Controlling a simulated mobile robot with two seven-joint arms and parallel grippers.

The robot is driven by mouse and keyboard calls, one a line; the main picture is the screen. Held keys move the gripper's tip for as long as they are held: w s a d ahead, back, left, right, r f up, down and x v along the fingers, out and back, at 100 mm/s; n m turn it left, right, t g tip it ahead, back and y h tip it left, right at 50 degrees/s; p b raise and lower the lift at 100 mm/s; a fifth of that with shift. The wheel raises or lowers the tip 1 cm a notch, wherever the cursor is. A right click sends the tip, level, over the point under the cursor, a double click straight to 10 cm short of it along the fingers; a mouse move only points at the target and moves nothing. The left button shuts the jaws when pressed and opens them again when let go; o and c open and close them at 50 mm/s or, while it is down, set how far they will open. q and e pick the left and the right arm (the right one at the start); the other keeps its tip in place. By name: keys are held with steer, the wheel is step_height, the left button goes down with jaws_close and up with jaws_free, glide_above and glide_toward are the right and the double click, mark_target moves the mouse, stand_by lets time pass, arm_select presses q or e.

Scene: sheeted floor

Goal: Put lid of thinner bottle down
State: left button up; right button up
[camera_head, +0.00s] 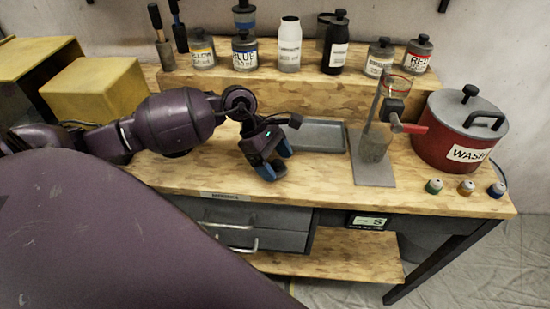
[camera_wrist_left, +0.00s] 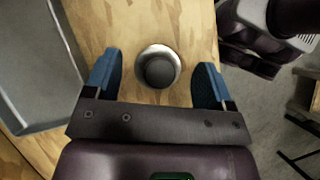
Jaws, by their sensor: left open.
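My left gripper (camera_head: 274,158) is low over the front part of the wooden bench, with its blue fingers apart. In the left wrist view, a round dark lid with a pale rim (camera_wrist_left: 158,68) lies on the wood between the open fingers (camera_wrist_left: 158,80), with a gap on each side. The lid is hidden by the gripper in the head view. A pale bottle (camera_head: 289,45) with a dark mouth and no visible cap stands on the raised shelf; its label is too small to read. My right gripper is out of view.
A grey tray (camera_head: 318,136) lies just right of the gripper. A stand with a beaker (camera_head: 374,146), a red wash pot (camera_head: 448,140) and three small jars (camera_head: 466,188) are further right. Yellow boxes (camera_head: 100,88) are at left. The front edge is close.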

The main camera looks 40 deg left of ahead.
arm_select(q)
steer(key=v, duration=1.2)
steer(key=shift+r, duration=0.45)
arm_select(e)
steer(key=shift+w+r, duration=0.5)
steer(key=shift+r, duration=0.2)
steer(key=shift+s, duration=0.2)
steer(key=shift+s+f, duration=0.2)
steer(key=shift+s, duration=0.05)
arm_select(q)
steer(key=shift+s+f, duration=0.1)
